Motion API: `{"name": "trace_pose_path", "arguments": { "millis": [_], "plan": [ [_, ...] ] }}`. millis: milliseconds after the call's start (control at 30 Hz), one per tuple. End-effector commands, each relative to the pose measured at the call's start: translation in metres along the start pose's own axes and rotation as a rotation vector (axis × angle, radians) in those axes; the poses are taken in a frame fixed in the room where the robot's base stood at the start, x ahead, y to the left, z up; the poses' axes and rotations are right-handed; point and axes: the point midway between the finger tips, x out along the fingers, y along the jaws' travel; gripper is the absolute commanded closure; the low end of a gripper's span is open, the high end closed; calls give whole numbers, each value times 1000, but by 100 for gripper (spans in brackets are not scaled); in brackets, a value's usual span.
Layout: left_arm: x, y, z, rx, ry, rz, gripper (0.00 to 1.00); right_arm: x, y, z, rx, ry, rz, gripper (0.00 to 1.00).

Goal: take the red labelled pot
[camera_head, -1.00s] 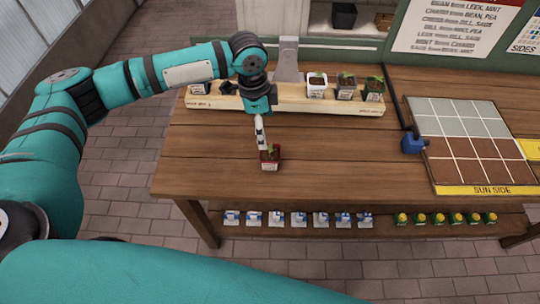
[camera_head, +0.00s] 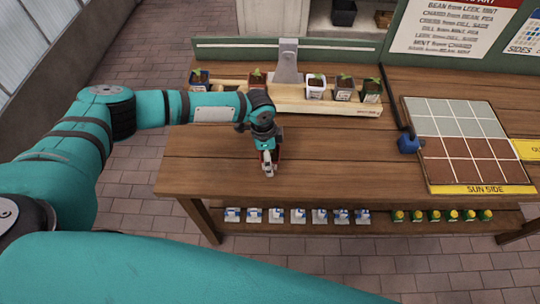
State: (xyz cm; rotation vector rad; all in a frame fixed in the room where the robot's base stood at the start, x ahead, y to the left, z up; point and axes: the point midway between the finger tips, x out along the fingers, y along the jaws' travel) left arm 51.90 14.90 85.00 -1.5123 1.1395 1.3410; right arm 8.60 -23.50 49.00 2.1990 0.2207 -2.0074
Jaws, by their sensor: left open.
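My right gripper is not in view.
A wooden rack (camera_head: 350,107) at the back holds several potted seedlings, among them a reddish-brown pot (camera_head: 257,79). A gridded board (camera_head: 428,177) lies right, with a blue object (camera_head: 408,144) beside it. Mid-table is clear. Small items line the lower shelf.

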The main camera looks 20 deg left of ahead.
Motion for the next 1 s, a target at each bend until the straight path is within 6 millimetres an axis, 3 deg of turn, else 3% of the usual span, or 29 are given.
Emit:
{"name": "trace_pose_path", "arguments": {
  "millis": [167, 800, 1000],
  "plan": [
    [0, 0, 0, 0, 0, 0, 14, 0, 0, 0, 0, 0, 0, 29],
    [0, 0, 0, 0, 0, 1, 97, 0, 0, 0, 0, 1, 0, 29],
    [-1, 0, -1, 0, 2, -1, 97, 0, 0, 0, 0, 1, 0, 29]
  ]
}}
